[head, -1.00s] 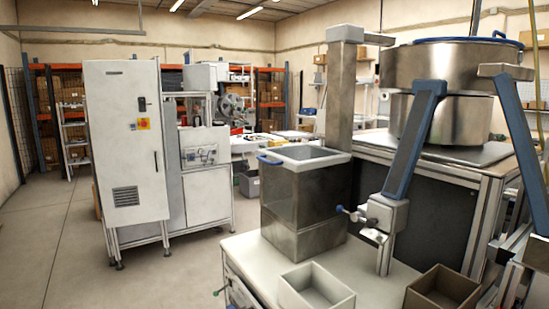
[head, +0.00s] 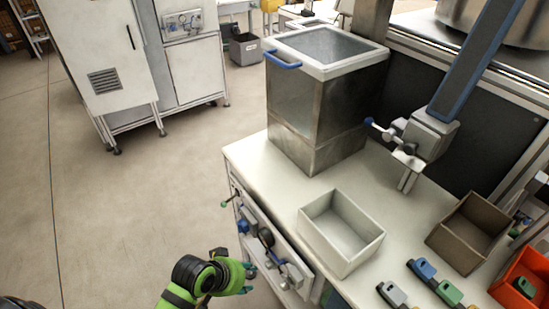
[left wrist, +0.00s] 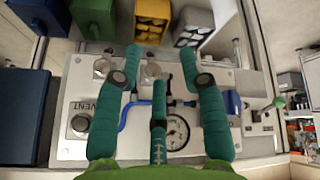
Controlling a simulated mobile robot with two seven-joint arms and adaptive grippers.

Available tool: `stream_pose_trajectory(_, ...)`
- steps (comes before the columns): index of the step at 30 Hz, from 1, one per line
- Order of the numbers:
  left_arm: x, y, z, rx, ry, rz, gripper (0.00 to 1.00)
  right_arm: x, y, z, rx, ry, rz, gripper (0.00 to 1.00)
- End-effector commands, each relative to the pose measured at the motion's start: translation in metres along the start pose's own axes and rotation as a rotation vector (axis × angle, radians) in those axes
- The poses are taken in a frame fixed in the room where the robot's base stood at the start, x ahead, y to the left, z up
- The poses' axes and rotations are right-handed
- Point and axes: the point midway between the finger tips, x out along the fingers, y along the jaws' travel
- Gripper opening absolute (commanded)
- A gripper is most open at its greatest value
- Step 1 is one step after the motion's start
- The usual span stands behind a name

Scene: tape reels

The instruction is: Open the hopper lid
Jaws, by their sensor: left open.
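The hopper (head: 315,105) is a tall metal box standing at the back of the white worktop. Its lid (head: 365,57) has a white frame around a clear panel and lies flat on top, shut. A blue handle (head: 283,59) sticks out from the lid's left front edge. My left gripper (head: 246,279) is low at the front edge of the worktop, well below and in front of the hopper, beside a panel of valves. In the left wrist view its teal fingers (left wrist: 161,55) are apart with nothing held. My right gripper is not in view.
A pale bin (head: 340,240) and a brown bin (head: 468,232) stand on the worktop (head: 262,180). A metal bracket with a blue-ended knob (head: 425,135) is right of the hopper. The valve panel's gauge (left wrist: 177,132) faces the wrist. Floor left is clear.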

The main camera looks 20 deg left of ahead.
Motion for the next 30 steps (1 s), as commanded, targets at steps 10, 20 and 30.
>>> stream_pose_trajectory(10, -0.074, 0.039, -0.085, -0.08, 0.139, 0.17, 0.41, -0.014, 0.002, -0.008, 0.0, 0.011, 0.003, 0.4)
stream_pose_trajectory(20, -0.113, 0.058, -0.212, -0.364, 0.319, 0.506, 0.41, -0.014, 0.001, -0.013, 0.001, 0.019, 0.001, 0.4)
stream_pose_trajectory(30, -0.249, 0.051, -0.374, -0.768, 0.474, 1.082, 0.41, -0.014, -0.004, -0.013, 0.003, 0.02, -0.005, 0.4)
